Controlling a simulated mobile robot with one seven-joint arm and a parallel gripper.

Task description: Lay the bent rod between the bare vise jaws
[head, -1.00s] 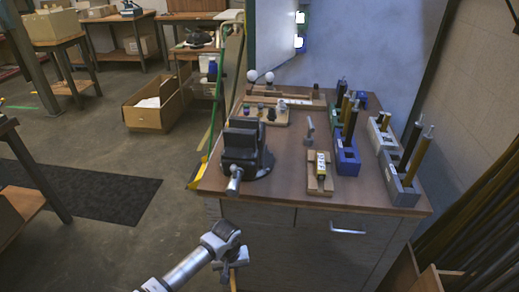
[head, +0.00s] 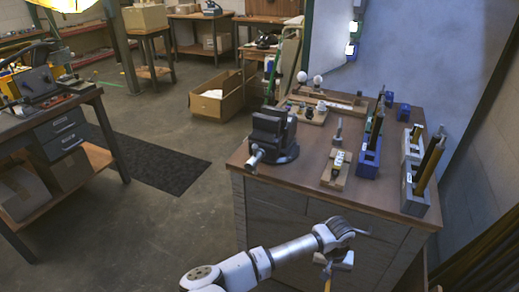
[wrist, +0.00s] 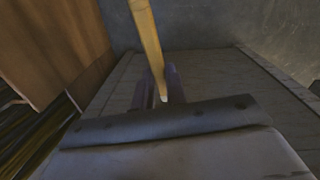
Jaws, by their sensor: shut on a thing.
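My gripper (head: 334,264) is low in front of the bench cabinet, below the top. It is shut on a brass-coloured rod (head: 327,285). In the wrist view the rod (wrist: 148,40) runs up from between the fingers (wrist: 163,88). The visible stretch looks straight; I cannot see a bend. A black vise (head: 268,134) stands at the left front of the bench top, its handle end pointing toward me. The gripper is apart from it, lower and to the right. The gap between its jaws cannot be made out.
The wooden bench top (head: 305,172) also bears blue holders (head: 369,160) and grey holders (head: 414,195) with upright rods, and a small wooden block (head: 336,171). Another bench (head: 60,115) with dark equipment stands at left. Open floor with a dark mat (head: 160,160) lies between.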

